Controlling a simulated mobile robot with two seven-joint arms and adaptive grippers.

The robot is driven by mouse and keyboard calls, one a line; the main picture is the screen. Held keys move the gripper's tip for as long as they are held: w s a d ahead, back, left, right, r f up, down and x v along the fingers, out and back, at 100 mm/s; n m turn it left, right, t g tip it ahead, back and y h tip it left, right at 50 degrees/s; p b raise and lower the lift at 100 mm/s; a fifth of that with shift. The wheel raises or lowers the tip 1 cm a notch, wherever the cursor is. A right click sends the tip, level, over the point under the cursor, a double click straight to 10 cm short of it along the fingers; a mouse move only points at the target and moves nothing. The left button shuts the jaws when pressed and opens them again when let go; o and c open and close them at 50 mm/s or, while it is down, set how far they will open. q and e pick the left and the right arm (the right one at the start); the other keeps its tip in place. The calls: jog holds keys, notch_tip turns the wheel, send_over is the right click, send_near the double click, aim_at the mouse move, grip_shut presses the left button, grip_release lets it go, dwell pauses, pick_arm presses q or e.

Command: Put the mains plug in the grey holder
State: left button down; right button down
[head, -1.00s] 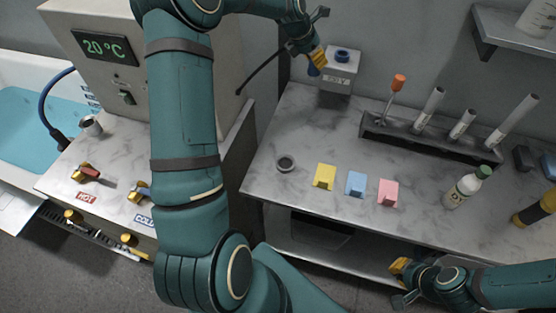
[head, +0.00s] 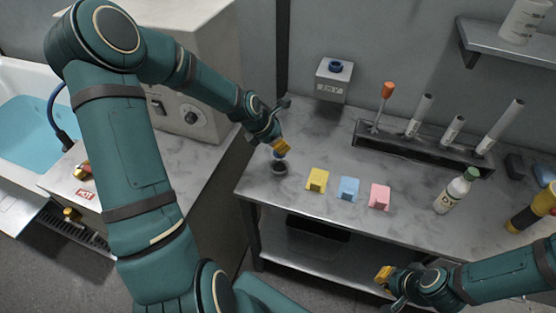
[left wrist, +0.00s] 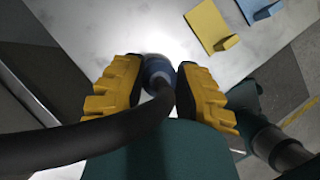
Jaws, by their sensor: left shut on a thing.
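The blue mains plug (left wrist: 157,72) is between the yellow fingers of my left gripper (left wrist: 158,88) in the left wrist view, with a thick black cable running from it. In the head view my left gripper (head: 277,146) is shut on the plug (head: 280,155) over the left end of the worktop.
Behind are a wall socket box (head: 333,82) and a dark rack (head: 420,147) with tubes. A white bottle (head: 453,192) stands farther right.

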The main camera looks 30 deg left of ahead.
aim_at(279, 155)
pick_arm(q)
notch_tip(279, 155, down, 6)
jog(key=shift+r, duration=0.1)
dwell(0.4)
jog(key=shift+b, duration=0.3)
jog(key=shift+f, duration=0.2)
jog(key=c, duration=0.8)
grip_release()
jog(key=shift+r, duration=0.15)
